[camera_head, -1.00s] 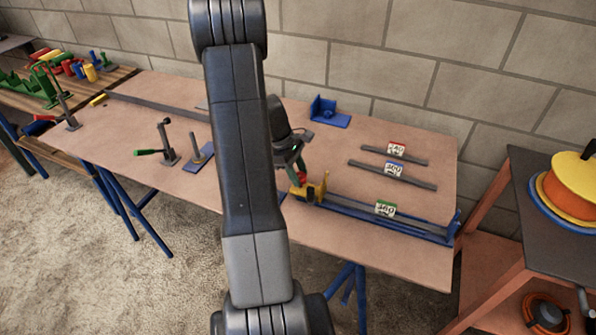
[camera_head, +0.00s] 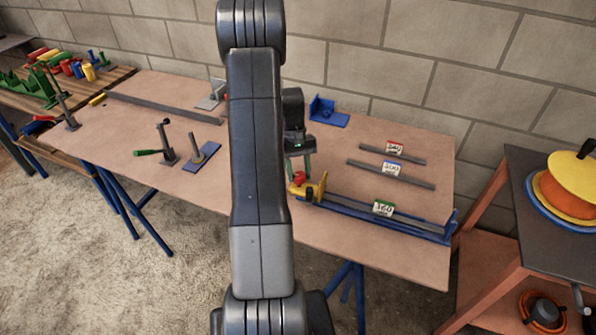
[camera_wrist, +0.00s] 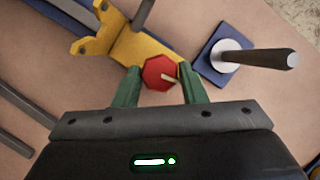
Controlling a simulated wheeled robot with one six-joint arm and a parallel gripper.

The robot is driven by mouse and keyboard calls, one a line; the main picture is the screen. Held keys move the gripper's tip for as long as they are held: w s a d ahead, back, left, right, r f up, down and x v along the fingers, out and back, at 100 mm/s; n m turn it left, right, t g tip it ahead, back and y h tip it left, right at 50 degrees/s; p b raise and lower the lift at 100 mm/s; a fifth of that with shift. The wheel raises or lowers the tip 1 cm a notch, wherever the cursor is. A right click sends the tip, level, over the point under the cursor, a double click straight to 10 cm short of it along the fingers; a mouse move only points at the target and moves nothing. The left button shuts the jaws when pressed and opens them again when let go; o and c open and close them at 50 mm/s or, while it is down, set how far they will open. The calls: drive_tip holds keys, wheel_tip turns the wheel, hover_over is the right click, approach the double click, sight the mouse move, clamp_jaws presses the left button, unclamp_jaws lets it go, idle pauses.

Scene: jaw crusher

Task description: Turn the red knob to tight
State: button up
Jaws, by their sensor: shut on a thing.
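In the head view the knob (camera_head: 298,177) shows beside the yellow block (camera_head: 318,187), at the left end of a blue rail fixture (camera_head: 400,230). My gripper (camera_wrist: 160,75) has its green fingers on either side of the knob and is shut on it. In the head view my gripper (camera_head: 299,172) comes down from above, partly hidden by my arm. No tight marking is readable.
A blue plate with an upright grey rod (camera_wrist: 225,58) stands close to my right finger in the wrist view. A blue bracket (camera_head: 327,112) stands at the back. The table's front right is clear.

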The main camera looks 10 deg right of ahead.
drive_tip(key=shift+d+m+y, duration=0.1)
drive_tip(key=shift+m+y, duration=0.4)
drive_tip(key=shift+m, duration=0.6)
drive_tip(key=o, duration=1)
drive_tip(key=v, duration=1.4)
drive_tip(key=shift+s, duration=0.1)
drive_tip(key=shift+f, duration=0.1)
drive_tip(key=x, duration=1.3)
drive_tip(key=shift+s+f, duration=0.1)
drive_tip(key=shift+f, duration=0.3)
